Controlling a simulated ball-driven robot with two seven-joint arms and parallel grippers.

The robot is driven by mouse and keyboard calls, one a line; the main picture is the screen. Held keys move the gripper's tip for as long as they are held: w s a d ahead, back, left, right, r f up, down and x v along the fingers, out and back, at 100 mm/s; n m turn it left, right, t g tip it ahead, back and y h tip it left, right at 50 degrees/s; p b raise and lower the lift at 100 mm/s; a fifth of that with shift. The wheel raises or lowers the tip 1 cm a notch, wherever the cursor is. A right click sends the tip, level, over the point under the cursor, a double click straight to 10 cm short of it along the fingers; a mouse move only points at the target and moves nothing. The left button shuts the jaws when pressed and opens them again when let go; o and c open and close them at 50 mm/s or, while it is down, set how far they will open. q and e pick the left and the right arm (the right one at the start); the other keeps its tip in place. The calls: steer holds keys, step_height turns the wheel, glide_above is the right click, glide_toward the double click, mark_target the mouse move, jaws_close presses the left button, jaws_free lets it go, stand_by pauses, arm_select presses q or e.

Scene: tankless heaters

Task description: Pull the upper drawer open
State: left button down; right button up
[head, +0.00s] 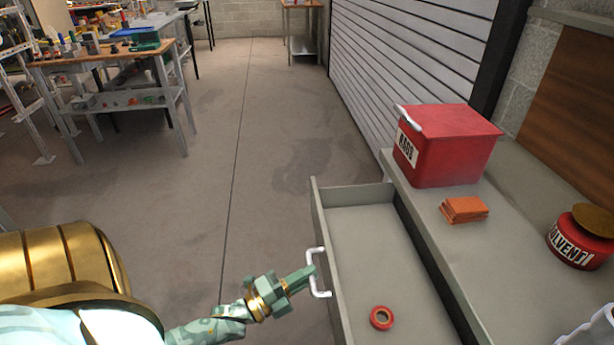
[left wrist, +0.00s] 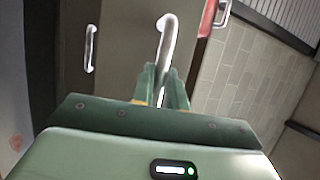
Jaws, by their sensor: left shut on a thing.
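The upper drawer (head: 362,232) stands pulled out from the grey cabinet, and its inside shows in the head view. Its white bar handle (head: 318,273) is on the drawer's front. My left gripper (head: 308,273) is shut on the handle. In the left wrist view, the green fingers of my left gripper (left wrist: 163,85) close around the lower part of the metal handle (left wrist: 167,40). A red ring-shaped roll (head: 381,318) lies inside the drawer. My right gripper is not in view.
A second handle (left wrist: 91,48) shows in the left wrist view. The floor (head: 240,130) left of the drawer is clear; a workbench (head: 110,60) stands far left.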

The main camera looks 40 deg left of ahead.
arm_select(q)
steer(key=c, duration=1.4)
jaws_free()
steer(key=shift+f, duration=0.1)
steer(key=v, duration=1.6)
steer(key=shift+s, duration=0.2)
